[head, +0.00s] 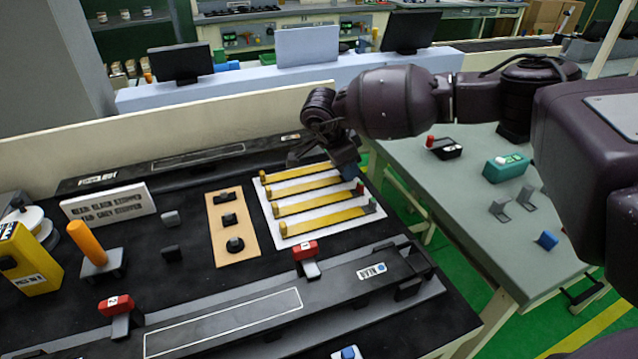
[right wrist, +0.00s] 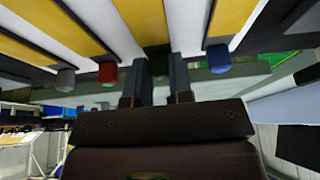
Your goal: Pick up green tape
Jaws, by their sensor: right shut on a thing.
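Several yellow tape strips lie side by side on a white board (head: 335,226) on the black bench. My right gripper (head: 340,160) is over the far right part of the board. In the right wrist view my right gripper (right wrist: 159,88) has its two fingers either side of the green tab and is shut on that tape. In the head view the gripper hides the strip ends there. My left gripper does not show.
Left of the board are a tan panel (head: 221,243) with black knobs, an orange-handled tool (head: 88,243) and a yellow box (head: 30,262). Red clamps (head: 306,251) stand in front. The grey table (head: 440,190) at right holds small parts. Green floor separates the tables.

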